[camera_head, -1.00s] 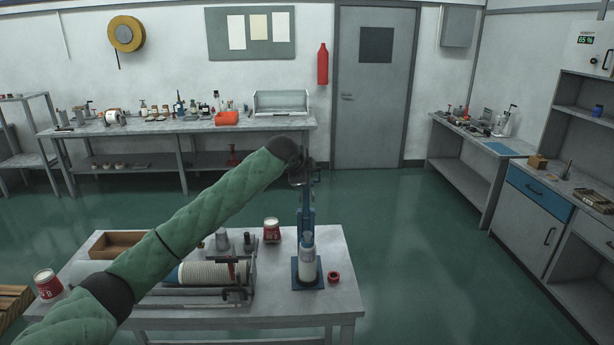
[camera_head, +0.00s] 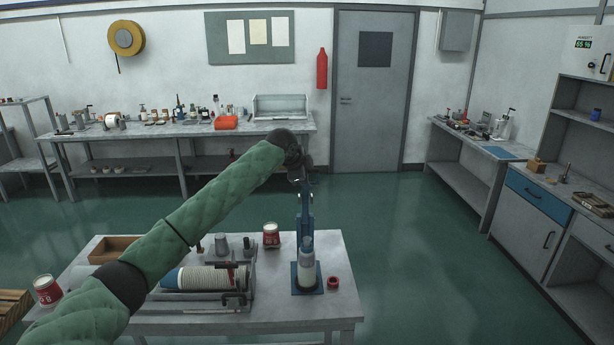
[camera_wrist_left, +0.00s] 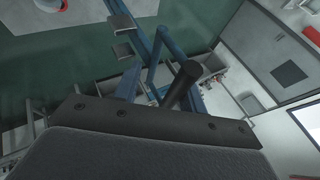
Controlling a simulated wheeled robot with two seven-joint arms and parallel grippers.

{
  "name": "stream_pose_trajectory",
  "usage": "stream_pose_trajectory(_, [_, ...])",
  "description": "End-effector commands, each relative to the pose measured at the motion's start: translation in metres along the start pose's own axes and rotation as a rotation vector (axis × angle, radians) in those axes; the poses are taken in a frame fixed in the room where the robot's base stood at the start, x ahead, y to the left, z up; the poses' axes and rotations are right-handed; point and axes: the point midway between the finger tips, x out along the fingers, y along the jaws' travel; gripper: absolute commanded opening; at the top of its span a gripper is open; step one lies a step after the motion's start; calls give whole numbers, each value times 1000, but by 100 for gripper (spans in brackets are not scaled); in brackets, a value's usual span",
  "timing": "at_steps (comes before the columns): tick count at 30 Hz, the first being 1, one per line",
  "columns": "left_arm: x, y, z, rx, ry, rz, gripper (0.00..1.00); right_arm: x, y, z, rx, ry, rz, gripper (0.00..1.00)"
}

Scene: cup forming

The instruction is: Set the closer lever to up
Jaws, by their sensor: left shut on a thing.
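The closer (camera_head: 307,276) is a blue hand press on the front table, with a white bottle (camera_head: 307,262) standing on its base. Its blue upper part rises steeply to my left gripper (camera_head: 302,181). My left gripper is shut on the closer lever at the top, high above the table. The contact itself is small and partly hidden in the head view. My right gripper is not in view.
The front table (camera_head: 290,320) also holds a red ring (camera_head: 333,282), a red-and-white tin (camera_head: 271,235), a rack of stacked cups (camera_head: 205,278) and a wooden tray (camera_head: 113,248). Another red tin (camera_head: 47,290) stands at the left. Floor right of the table is clear.

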Motion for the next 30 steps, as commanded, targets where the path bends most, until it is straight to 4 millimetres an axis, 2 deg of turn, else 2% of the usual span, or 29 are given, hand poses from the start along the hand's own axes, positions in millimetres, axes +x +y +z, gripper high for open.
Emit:
stream_pose_trajectory(22, [-6, -3, -2, 1, 4, -8, 36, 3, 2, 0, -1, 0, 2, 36])
stream_pose_trajectory(26, [-16, -2, -1, 1, 5, -9, 36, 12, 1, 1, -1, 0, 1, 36])
stream_pose_trajectory(30, [-36, -1, 0, 1, 4, -9, 36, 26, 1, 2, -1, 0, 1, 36])
